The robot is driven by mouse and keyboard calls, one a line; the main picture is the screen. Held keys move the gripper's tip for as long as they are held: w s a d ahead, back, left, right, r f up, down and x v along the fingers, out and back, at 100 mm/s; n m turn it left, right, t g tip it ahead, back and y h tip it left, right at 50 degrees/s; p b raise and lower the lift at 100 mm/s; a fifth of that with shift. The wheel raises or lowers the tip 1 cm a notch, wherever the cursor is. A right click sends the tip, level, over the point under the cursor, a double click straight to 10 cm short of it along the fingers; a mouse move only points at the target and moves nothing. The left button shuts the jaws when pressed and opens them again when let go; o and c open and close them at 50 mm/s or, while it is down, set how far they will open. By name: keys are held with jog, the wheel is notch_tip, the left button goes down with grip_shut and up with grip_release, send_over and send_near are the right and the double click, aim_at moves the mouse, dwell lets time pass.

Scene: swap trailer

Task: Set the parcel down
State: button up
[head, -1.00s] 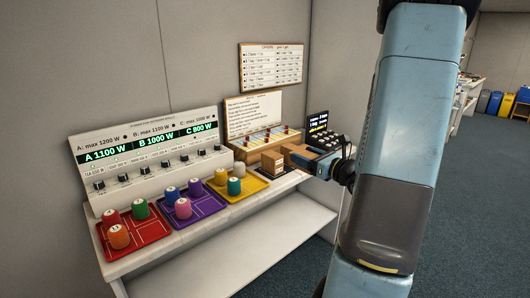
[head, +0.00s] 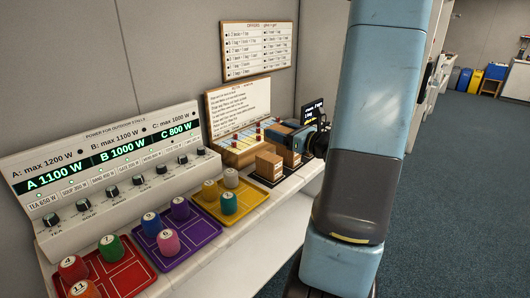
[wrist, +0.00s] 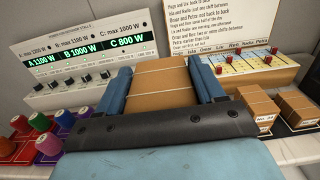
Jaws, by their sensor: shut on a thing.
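My gripper (head: 301,137) is shut on a brown cardboard parcel (wrist: 160,90), which sits between its two blue fingers in the wrist view. In the head view the held parcel is small and partly hidden by the gripper, at the right end of the counter. Two more brown boxes stand there: a front one (head: 268,167) with a pale label, and one behind it (head: 292,155), partly under the gripper. In the wrist view both boxes are to the right of the held parcel. I cannot tell whether the held parcel touches anything below.
A white counter (head: 245,232) carries red (head: 128,277), purple (head: 200,232) and yellow (head: 240,200) trays with numbered coloured pegs. A power panel (head: 110,165), a slider board (head: 240,150) and a dark display (head: 313,110) stand behind. Carpet (head: 450,200) is open at right.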

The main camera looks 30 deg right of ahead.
jog(key=w+d+f, duration=0.1)
jog(key=w+f, duration=0.2)
jog(key=w, duration=0.1)
jog(key=w+d+f, duration=0.1)
jog(key=w+f, duration=0.2)
jog(key=w, duration=0.1)
jog(key=w+d+f, duration=0.1)
jog(key=w+f, duration=0.2)
jog(key=w, duration=0.2)
jog(key=shift+d+f, duration=0.1)
jog(key=shift+w+d+f, duration=0.1)
jog(key=shift+w+f, duration=0.15)
jog(key=shift+f, duration=1.6)
jog(key=shift+f, duration=0.1)
jog(key=o, duration=1.1)
